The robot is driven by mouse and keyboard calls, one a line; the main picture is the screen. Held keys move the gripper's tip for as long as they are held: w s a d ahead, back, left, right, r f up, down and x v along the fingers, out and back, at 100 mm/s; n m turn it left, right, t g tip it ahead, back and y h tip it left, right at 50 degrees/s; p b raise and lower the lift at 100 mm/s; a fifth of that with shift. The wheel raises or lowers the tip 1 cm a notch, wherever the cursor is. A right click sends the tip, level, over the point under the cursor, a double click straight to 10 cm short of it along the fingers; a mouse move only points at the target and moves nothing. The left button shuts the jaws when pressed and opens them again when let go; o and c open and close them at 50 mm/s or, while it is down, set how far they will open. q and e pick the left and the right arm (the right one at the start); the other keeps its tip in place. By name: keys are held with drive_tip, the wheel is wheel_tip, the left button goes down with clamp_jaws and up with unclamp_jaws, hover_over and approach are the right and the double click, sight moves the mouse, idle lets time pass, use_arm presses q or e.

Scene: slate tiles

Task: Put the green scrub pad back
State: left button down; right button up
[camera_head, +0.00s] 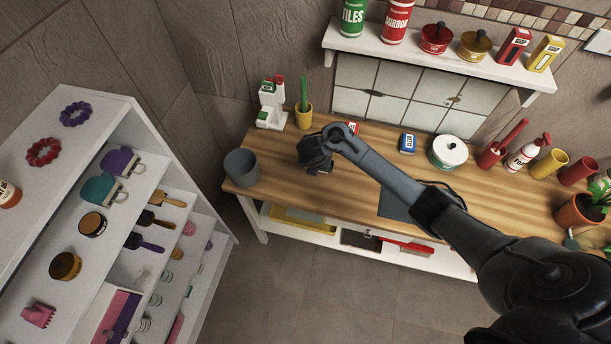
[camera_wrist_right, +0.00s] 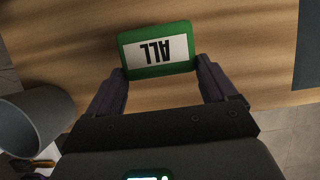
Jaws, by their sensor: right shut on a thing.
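The green scrub pad (camera_wrist_right: 158,48) has a white label with black letters, upside down in the right wrist view. My right gripper (camera_wrist_right: 163,75) is shut on it, with one finger at each side of the pad. The wooden tabletop shows behind the pad; I cannot tell whether the pad touches it. In the head view my right gripper (camera_head: 316,158) is over the left part of the wooden table (camera_head: 285,190), and the pad is hidden there. My left gripper is not in view.
A grey cup (camera_head: 241,167) stands at the table's left end, close to the gripper. A yellow cup (camera_head: 303,116), a red item (camera_head: 353,128) and a blue sponge (camera_head: 408,143) stand behind. A dark mat (camera_head: 395,205) lies right. A white shelf unit (camera_head: 150,130) is left.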

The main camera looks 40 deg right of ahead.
drive_tip(key=w+a+f, duration=0.1)
drive_tip(key=w+a+f+b, duration=0.1)
drive_tip(key=shift+w+a+f, duration=0.1)
drive_tip(key=shift+w+a, duration=0.15)
drive_tip(key=shift+w, duration=0.15)
drive_tip(key=shift+f+b, duration=0.8)
drive_tip(key=shift+f, duration=1.15)
drive_tip(key=shift+f, duration=0.2)
drive_tip(key=o, duration=0.8)
drive_tip(key=shift+r, duration=0.15)
